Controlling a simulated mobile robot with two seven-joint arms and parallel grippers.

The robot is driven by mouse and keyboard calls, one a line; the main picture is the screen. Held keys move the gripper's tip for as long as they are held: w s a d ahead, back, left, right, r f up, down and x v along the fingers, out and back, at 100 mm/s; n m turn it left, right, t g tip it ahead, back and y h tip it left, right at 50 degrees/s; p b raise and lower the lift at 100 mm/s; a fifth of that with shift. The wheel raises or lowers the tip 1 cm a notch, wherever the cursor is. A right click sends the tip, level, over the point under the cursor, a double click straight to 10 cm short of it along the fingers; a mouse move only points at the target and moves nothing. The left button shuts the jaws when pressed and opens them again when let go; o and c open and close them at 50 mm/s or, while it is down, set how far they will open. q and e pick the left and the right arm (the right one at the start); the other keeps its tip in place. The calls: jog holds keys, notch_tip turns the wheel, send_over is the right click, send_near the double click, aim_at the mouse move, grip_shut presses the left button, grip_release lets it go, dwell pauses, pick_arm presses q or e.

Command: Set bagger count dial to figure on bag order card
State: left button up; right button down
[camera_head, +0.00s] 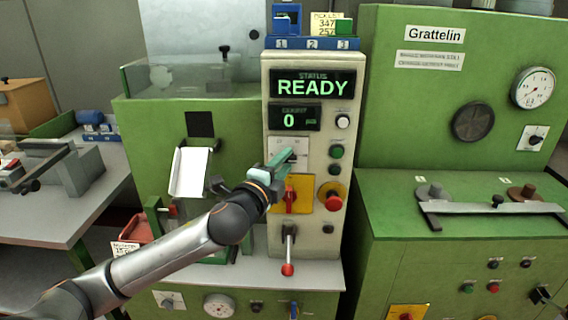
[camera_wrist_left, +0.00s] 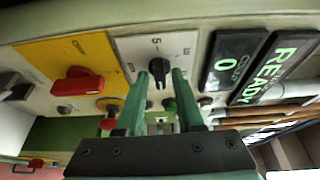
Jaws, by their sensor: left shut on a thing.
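The count dial is a black pointer knob (camera_wrist_left: 158,70) on a pale plate with numerals, seen in the left wrist view. In the head view its plate (camera_head: 303,143) shows below the small display (camera_head: 294,118) reading 0, and my gripper hides most of the knob. My left gripper (camera_head: 286,158) reaches the dial from the left; its two green fingers (camera_wrist_left: 157,78) are shut on the knob, one on each side. A 5 is legible on the plate; the setting is unclear. A small card (camera_head: 125,249) stands at lower left, its writing too small to read surely. My right gripper is out of view.
A READY display (camera_head: 313,86) is above. A red rotary switch (camera_head: 291,200) on yellow sits just below the dial, with a red mushroom button (camera_head: 333,200) to its right and a red-tipped lever (camera_head: 288,268) lower. A pick-list card (camera_head: 327,24) stands on top.

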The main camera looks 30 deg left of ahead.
pick_arm(q)
grip_shut()
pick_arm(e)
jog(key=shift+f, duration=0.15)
